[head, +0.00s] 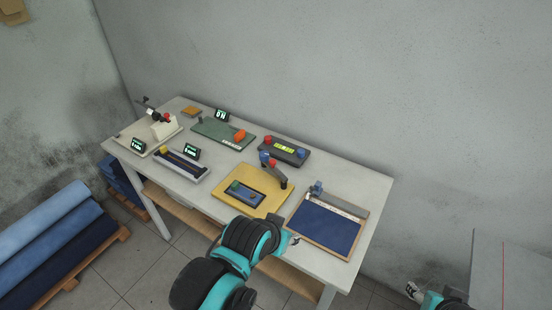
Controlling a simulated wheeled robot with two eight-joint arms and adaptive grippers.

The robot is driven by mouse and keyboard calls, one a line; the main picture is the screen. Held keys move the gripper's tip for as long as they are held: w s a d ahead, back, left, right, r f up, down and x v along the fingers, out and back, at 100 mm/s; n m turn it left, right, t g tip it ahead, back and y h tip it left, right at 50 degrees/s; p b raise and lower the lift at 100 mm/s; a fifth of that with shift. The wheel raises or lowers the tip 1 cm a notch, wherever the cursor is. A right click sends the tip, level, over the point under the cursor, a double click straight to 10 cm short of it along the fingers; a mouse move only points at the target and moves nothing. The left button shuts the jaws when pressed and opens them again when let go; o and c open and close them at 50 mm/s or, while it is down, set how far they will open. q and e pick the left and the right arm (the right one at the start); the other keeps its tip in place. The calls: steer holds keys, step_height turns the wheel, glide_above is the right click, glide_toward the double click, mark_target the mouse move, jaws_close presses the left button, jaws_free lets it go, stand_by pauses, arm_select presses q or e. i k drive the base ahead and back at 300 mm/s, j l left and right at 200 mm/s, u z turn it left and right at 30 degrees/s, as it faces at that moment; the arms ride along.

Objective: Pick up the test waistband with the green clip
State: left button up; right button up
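A small green piece (235,186) sits at the left end of a short dark blue piece (246,196) on the yellow board (222,190). This may be the waistband with the green clip; it is too small to be sure. My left arm rises from the bottom middle, and its gripper (293,240) is near the table's front edge, by the blue-topped tray. It is mostly hidden behind the arm, and I cannot tell whether it is open. My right gripper (414,291) is low at the bottom right, off the table; its fingers are too small to read.
A blue-topped tray (327,226) lies at the table's right end. Behind are a dark control box (286,150) and a green board (213,130).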

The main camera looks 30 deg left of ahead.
mark_target(253, 198)
steer(key=u, duration=1.3)
steer(key=j+z, duration=0.2)
steer(key=z, duration=0.25)
steer(key=j+z, duration=0.15)
steer(key=z, duration=0.25)
steer(key=j+z, duration=0.2)
steer(key=z, duration=0.25)
